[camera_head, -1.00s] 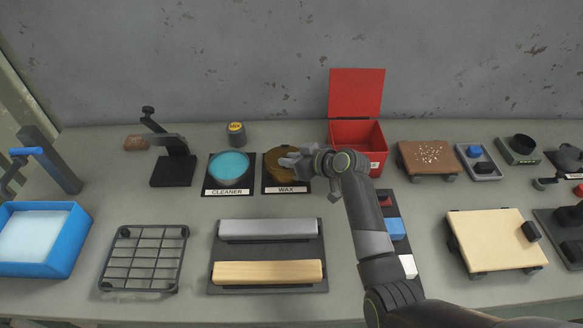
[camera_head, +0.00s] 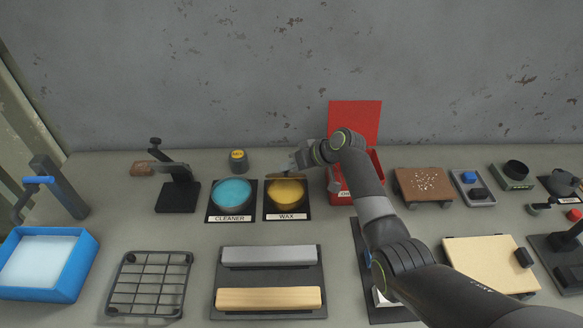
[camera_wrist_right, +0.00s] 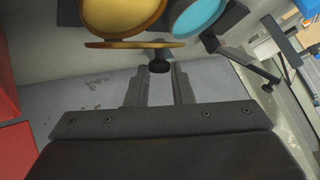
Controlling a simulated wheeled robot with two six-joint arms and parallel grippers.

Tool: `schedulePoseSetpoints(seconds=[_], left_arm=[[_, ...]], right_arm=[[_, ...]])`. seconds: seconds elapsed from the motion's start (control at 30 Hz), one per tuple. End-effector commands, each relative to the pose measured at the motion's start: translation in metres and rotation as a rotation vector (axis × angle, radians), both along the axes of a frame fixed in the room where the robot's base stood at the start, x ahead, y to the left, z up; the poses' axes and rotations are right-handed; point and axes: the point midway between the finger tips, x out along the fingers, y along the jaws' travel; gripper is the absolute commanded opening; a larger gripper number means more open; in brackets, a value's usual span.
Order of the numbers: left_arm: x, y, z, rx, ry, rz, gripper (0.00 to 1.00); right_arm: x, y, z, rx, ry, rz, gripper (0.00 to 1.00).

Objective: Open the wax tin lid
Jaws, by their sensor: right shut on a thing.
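The wax tin (camera_head: 287,192) stands on a black mat labelled WAX, with its yellow wax exposed; it also shows at the top of the right wrist view (camera_wrist_right: 118,14). The gold-brown lid (camera_wrist_right: 130,44) appears nearly edge-on in that view, clear of the wax surface. Its dark knob (camera_wrist_right: 159,66) sits between the fingertips of my right gripper (camera_wrist_right: 158,71), which is shut on it. In the head view my right gripper (camera_head: 296,161) is just above the tin's back edge, and the lid is mostly hidden. My left gripper is not in view.
The turquoise cleaner tin (camera_head: 231,192) stands close left of the wax tin. An open red box (camera_head: 354,122) is right behind my right arm. A small dark jar (camera_head: 238,161) stands behind the tins. A rack with a grey and a wooden bar (camera_head: 268,277) lies in front.

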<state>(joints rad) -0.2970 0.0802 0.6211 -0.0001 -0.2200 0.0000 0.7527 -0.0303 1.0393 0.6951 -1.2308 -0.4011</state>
Motion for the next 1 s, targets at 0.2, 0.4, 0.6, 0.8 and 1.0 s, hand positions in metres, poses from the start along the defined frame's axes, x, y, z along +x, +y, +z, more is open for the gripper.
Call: schedulePoseSetpoints(seconds=[0.2,0.4,0.6,0.8,1.0], left_arm=[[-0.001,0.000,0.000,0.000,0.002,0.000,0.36],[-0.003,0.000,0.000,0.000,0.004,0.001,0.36],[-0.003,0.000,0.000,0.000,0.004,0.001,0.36],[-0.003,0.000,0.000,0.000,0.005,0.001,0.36],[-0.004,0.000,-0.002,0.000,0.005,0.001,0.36]], right_arm=[[0.003,-0.001,0.003,0.000,-0.011,-0.005,0.00],[0.003,-0.001,0.003,0.000,-0.011,-0.005,0.30],[0.002,-0.001,0.001,0.000,-0.007,-0.003,0.41],[0.001,-0.001,0.001,0.000,-0.005,-0.002,0.41],[-0.004,-0.011,0.010,0.000,-0.007,-0.002,0.41]])
